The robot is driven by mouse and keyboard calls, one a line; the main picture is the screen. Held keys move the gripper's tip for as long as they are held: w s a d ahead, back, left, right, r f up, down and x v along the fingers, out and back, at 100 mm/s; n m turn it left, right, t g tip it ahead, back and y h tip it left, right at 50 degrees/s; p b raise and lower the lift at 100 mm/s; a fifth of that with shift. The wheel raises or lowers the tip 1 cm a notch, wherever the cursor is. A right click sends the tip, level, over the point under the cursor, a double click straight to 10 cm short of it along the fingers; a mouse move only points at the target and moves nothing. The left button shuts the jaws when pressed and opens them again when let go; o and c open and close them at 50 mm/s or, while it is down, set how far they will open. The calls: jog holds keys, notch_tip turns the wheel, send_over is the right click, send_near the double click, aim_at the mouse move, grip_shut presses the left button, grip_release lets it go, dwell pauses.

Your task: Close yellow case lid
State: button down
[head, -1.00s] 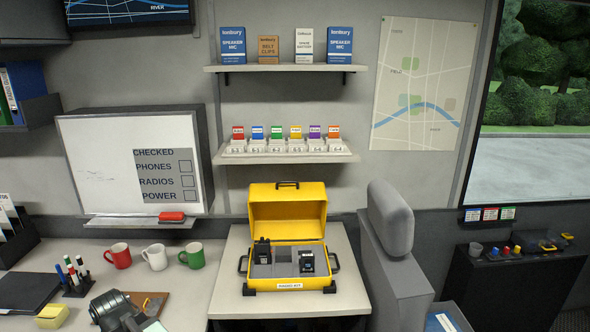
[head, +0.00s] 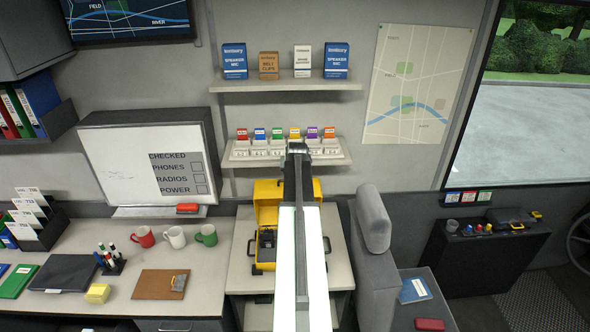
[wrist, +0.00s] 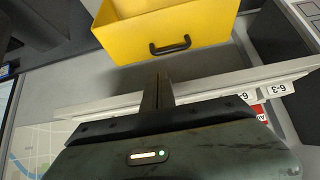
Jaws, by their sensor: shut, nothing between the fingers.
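The yellow case (head: 265,195) stands on the table straight ahead, with its lid open and upright at the back. My arm covers its middle and right part in the head view. A black radio (head: 267,239) shows in the case's left part. In the wrist view the outer face of the yellow lid (wrist: 190,28) with its black handle (wrist: 170,46) fills the top. My gripper (wrist: 158,82) is shut and empty, just short of the handle in the picture and apart from the lid. In the head view my gripper (head: 297,149) reaches past the case, in front of the lower shelf.
The lower shelf (head: 238,157) with several coloured-tag chargers is close to my gripper; its edge also shows in the wrist view (wrist: 215,88). A grey seat (head: 373,220) stands right of the case. Mugs (head: 175,237) stand on the desk to the left.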

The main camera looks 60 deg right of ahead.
jog(key=b+x, duration=0.7)
jog(key=x, duration=0.3)
jog(key=shift+a+f, duration=0.1)
jog(key=shift+s, duration=0.1)
